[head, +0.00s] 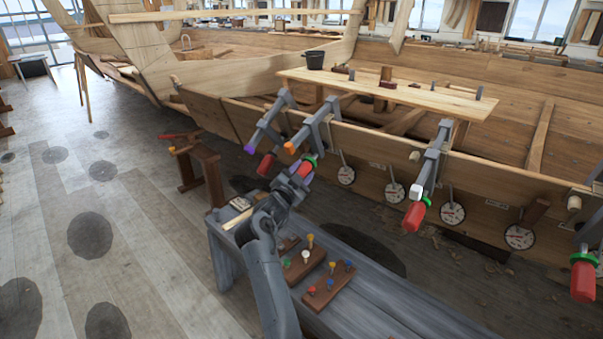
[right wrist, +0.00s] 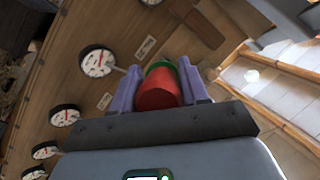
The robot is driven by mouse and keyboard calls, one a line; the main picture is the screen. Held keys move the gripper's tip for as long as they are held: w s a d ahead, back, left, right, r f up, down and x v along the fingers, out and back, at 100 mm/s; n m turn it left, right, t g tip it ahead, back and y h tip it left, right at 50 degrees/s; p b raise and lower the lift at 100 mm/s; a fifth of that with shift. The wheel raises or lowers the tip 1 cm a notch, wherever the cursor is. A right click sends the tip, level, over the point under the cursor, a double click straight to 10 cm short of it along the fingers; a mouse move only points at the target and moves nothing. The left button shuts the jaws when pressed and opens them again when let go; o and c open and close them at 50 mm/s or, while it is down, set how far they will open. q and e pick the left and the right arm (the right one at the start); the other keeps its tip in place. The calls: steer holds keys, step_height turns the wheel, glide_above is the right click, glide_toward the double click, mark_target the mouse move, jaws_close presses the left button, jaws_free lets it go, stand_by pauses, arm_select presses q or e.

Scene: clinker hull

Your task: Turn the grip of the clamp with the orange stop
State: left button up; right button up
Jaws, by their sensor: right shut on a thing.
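The clamp with the orange stop (head: 290,147) hangs on the hull's plank edge, second from the left in the head view. Its red grip (head: 307,168) has a green collar at its upper end. My right gripper (head: 299,178) comes up from below and is shut on this grip. In the right wrist view the red grip (right wrist: 157,91) sits between the two fingers of the gripper (right wrist: 160,88), with the green collar behind it. The fingers and wrist hide part of the grip in the head view. My left gripper is not in view.
A neighbouring clamp with a purple stop (head: 250,149) and red grip (head: 265,165) stands close on the left. A clamp with a white stop (head: 416,193) is further right. Round dials (head: 394,193) line the hull. A grey bench (head: 375,282) with peg boards (head: 327,285) lies below.

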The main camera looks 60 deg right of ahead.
steer(key=o, duration=1)
steer(key=shift+c, duration=0.2)
steer(key=shift+a, duration=0.1)
steer(key=shift+a, duration=0.2)
steer(key=s+a+p, duration=0.1)
steer(key=a+p, duration=0.2)
steer(key=a, duration=0.7)
steer(key=shift+s+f+p, duration=0.15)
steer(key=shift+f+p, duration=0.2)
steer(key=shift+f, duration=0.05)
